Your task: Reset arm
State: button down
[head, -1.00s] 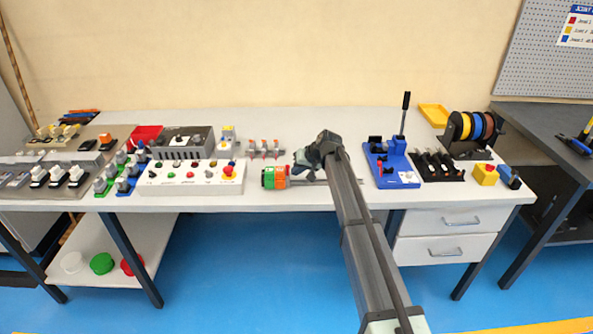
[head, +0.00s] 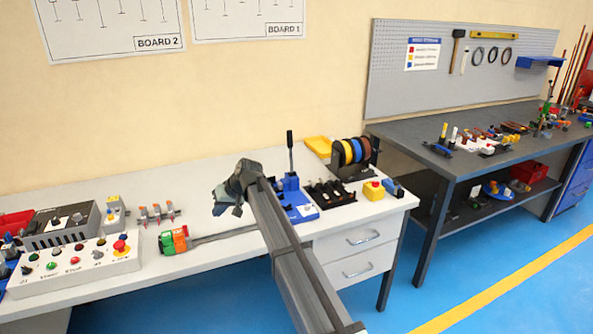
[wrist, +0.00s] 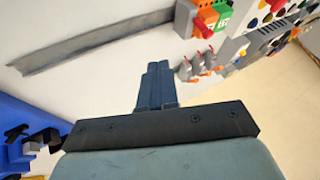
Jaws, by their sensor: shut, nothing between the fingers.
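My gripper (head: 224,203) is above the white bench (head: 150,262), at the end of my arm, which reaches in from the lower right. In the wrist view my gripper (wrist: 155,85) has its two dark fingers pressed together with nothing between them. The blue bender (head: 296,203) with its upright black lever is partly hidden behind my arm. It shows at the left edge of the wrist view (wrist: 25,140). A grey flat bar (head: 225,235) lies on the bench beside an orange and green block (head: 174,241).
A control panel with buttons (head: 75,262) and red-tipped clamps (head: 158,214) stand to the left. A spool rack (head: 352,155), a black tool holder (head: 330,194) and a yellow emergency-stop box (head: 373,190) stand to the right. A dark workbench (head: 470,160) is farther right.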

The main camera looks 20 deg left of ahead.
jog(key=s+d+f+m+h, duration=0.15)
jog(key=s+d+f, duration=0.25)
jog(key=d+f, duration=0.9)
jog(key=s+d+f+m+h, duration=0.1)
jog(key=s+d+f+h, duration=0.3)
jog(key=d+f, duration=0.85)
jog(key=s+d+f+m+h, duration=0.2)
jog(key=s+d+f, duration=0.3)
jog(key=d+f, duration=0.75)
jog(key=s+d+f+m+g, duration=0.2)
jog(key=s+d+f, duration=0.2)
jog(key=s+d, duration=0.5)
jog(key=s+d+f+m+g, duration=0.1)
jog(key=s+d+f, duration=0.3)
jog(key=s+d, duration=0.5)
jog(key=s+d+f+m+g, duration=0.2)
jog(key=s+d+f, duration=0.3)
jog(key=s+d, duration=0.5)
jog(key=d+g, duration=0.1)
jog(key=d, duration=0.5)
jog(key=shift+d+m, duration=0.15)
jog(key=shift+m, duration=0.2)
jog(key=c, duration=1.8)
grip_release()
